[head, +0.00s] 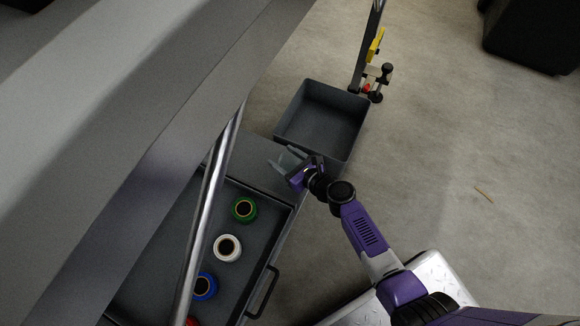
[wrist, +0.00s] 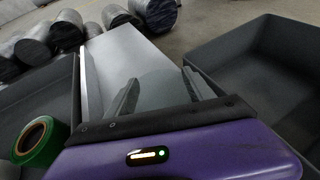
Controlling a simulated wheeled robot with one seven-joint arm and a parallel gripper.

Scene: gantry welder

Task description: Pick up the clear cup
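The clear cup is hard to make out. A faint see-through rounded shape that looks like it (wrist: 162,88) shows between my fingers in the wrist view, over the grey top. In the head view a pale see-through patch (head: 289,159) shows at the fingers. My gripper (head: 284,161) is at the grey flat top (head: 250,163) between the drawer and the empty bin. In the wrist view the two fingers of my gripper (wrist: 160,92) stand wide apart, one on each side of the shape. I cannot make out contact with either finger.
An empty grey bin (head: 322,92) lies beyond my gripper. A drawer holds a green spool (head: 243,209), a white spool (head: 227,248) and a blue spool (head: 204,286). A metal rod (head: 213,190) and large grey beam (head: 150,110) cross the left. Floor at right is mostly clear.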

